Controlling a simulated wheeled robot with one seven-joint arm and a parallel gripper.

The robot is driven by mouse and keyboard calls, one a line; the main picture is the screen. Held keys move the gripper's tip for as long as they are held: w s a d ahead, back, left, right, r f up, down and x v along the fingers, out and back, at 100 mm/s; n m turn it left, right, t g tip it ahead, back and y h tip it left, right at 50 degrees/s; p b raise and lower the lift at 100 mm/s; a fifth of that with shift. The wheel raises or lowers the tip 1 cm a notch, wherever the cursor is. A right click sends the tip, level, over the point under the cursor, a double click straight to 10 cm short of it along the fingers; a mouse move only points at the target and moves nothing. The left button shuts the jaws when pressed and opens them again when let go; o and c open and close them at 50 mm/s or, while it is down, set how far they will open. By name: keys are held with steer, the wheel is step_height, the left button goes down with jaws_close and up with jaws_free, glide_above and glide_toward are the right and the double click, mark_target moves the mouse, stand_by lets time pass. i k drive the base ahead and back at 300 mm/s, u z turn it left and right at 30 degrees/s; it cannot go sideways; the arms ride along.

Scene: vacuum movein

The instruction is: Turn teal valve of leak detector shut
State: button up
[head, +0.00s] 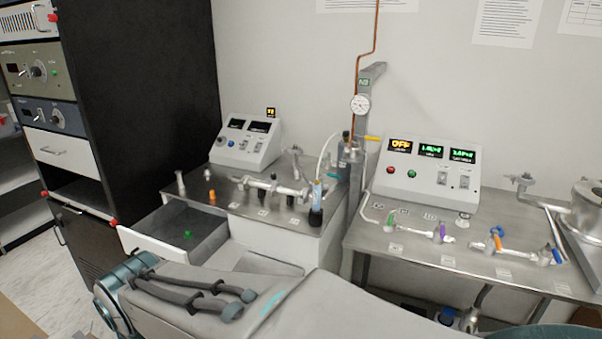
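I cannot pick out with certainty a teal valve or a unit labelled as the leak detector. A small green knob-like piece (187,234) lies in the open drawer (158,240) of the left bench. A blue round piece (447,316) shows low under the right bench, partly cut off by my arm.
A control box (245,145) stands on the left bench behind metal tubing (270,187). Another box (430,173) with lit displays, one reading OFF, stands on the right bench (400,246). A black rack (140,110) stands left.

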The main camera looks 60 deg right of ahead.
mark_target(320, 173)
steer(key=z, duration=2.05)
steer(key=i, duration=0.9)
steer(key=u, duration=0.05)
